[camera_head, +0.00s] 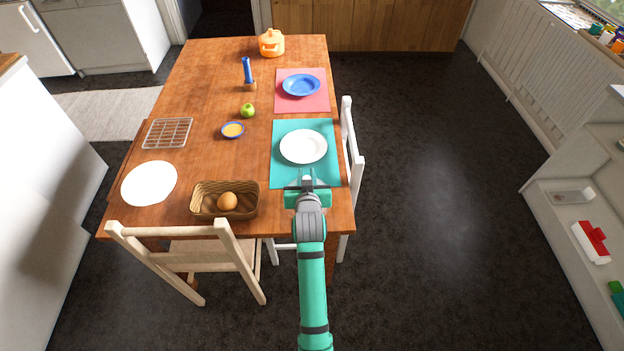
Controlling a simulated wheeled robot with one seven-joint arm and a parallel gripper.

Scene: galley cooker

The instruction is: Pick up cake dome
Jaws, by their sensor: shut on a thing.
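My gripper (307,181) is over the near edge of the teal placemat (284,174), just short of the white plate (303,147). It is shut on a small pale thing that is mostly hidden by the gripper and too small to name. I cannot make out a clear cake dome shape anywhere in view. I cannot tell whether the held thing is part of one.
The wooden table (205,92) also holds a wicker basket (197,206) with a round brown item, a white disc (149,183), a wire rack (168,133), a small bowl (233,130), a green apple (248,110) and an orange pot (271,43). Chairs flank it; right floor is clear.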

